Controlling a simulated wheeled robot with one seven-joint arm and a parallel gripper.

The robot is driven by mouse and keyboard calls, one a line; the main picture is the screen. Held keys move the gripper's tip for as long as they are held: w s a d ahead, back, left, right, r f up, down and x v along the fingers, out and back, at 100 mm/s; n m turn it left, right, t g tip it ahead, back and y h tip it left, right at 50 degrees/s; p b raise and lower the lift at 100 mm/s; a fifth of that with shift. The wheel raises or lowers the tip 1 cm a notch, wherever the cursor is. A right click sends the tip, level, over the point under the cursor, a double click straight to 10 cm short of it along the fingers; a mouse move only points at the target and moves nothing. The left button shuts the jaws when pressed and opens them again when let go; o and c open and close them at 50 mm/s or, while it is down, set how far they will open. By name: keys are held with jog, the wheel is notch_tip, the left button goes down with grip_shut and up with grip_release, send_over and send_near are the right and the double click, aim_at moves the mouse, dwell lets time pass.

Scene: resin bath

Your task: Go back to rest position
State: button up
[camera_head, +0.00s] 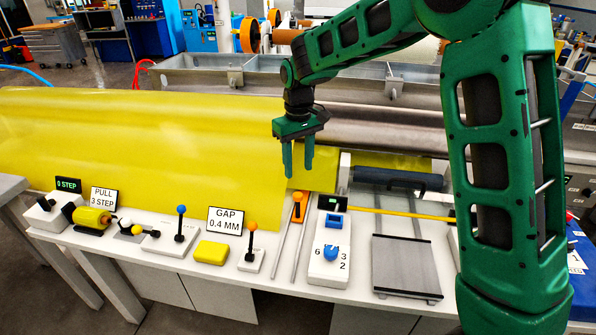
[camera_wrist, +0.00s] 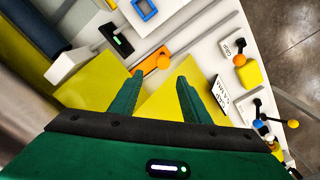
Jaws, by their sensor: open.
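My green gripper (camera_head: 297,160) is open and empty. It hangs fingers down in front of the yellow sheet (camera_head: 140,140), above the far side of the white bench. Its two fingers also show in the wrist view (camera_wrist: 158,90), apart, with nothing between them. I cannot tell the exact gap between the fingers and the sheet.
The white bench carries a dial box (camera_head: 328,262), a lever with an orange knob (camera_head: 250,258), a lever with a blue knob (camera_head: 180,240), a yellow block (camera_head: 211,252), a gap sign (camera_head: 225,220) and a grey plate (camera_head: 405,265). A metal trough (camera_head: 230,75) lies behind.

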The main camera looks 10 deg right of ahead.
jog(key=s+d+r+m, duration=0.3)
jog(key=s+d, duration=0.4)
jog(key=d, duration=0.3)
jog(key=s+d+r+m, duration=0.2)
jog(key=s+d+r, duration=0.2)
jog(key=s+d, duration=0.5)
jog(key=s+d+f+m, duration=0.1)
jog(key=s+d+m, duration=0.2)
jog(key=s, duration=0.8)
jog(key=s+d+f+m, duration=0.1)
jog(key=s+d+m, duration=0.2)
jog(key=s+d, duration=0.4)
jog(key=s, duration=0.4)
jog(key=shift+s+f, duration=0.35)
jog(key=shift+f, duration=0.05)
jog(key=shift+w+f, duration=0.25)
jog(key=shift+w, duration=0.4)
